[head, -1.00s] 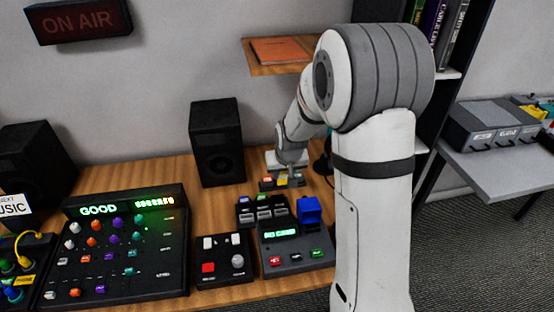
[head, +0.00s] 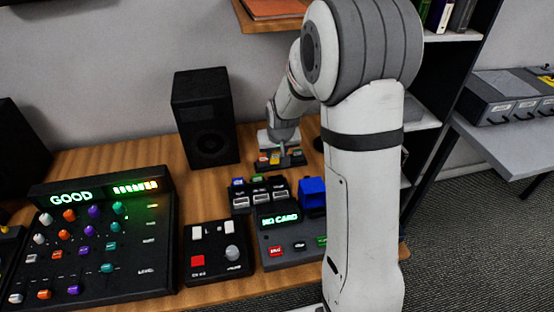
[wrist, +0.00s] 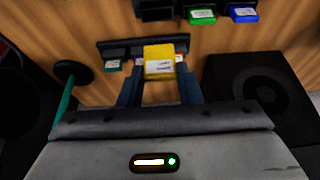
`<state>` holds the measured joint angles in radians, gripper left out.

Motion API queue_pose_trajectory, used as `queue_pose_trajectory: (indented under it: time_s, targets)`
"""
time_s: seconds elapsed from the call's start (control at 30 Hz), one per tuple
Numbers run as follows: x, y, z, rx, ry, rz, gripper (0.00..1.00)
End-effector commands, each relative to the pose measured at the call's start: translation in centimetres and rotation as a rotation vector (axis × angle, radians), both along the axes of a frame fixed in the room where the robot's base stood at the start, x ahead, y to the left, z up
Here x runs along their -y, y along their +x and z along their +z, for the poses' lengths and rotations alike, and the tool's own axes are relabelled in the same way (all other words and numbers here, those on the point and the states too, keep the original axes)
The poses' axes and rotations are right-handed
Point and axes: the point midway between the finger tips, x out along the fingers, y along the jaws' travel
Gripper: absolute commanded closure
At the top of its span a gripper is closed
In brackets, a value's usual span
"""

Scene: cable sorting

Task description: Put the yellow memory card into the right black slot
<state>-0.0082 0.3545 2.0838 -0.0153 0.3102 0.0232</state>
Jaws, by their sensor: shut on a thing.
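The yellow memory card (wrist: 158,62) is between the two dark fingers of my gripper (wrist: 160,84) in the wrist view, and the gripper is shut on it. The card overlaps the dark card rack (wrist: 125,44), so I cannot tell whether it is clear of the rack. In the head view my gripper (head: 279,148) is small, at the rack (head: 290,164) by the back of the desk. The black slots stand nearer than the rack. The left one holds a blue card (head: 237,182), the middle one a green card (head: 258,179). The right black slot (head: 279,187) shows no card.
A teal card (wrist: 113,64) stays in the rack. A black speaker (head: 205,118) stands left of the rack. A blue block (head: 312,190) sits right of the slots. A reader (head: 290,245) showing "NO CARD" and a mixer (head: 95,240) are in front. Bare wood separates rack and slots.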

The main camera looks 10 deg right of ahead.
Motion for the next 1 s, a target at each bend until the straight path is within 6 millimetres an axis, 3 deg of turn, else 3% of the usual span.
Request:
queue_pose_trajectory:
  time_s: [0.03,0.37,0.73,1.0]
  targets:
    - [0.0,0.0,-0.8,0.0,0.0,0.0,0.9]
    - [0.0,0.0,-1.9,-0.001,0.0,0.0,0.9]
    - [0.0,0.0,-5.0,-0.001,0.0,0.0,0.9]
    - [0.0,0.0,-5.6,0.0,0.0,0.0,0.9]
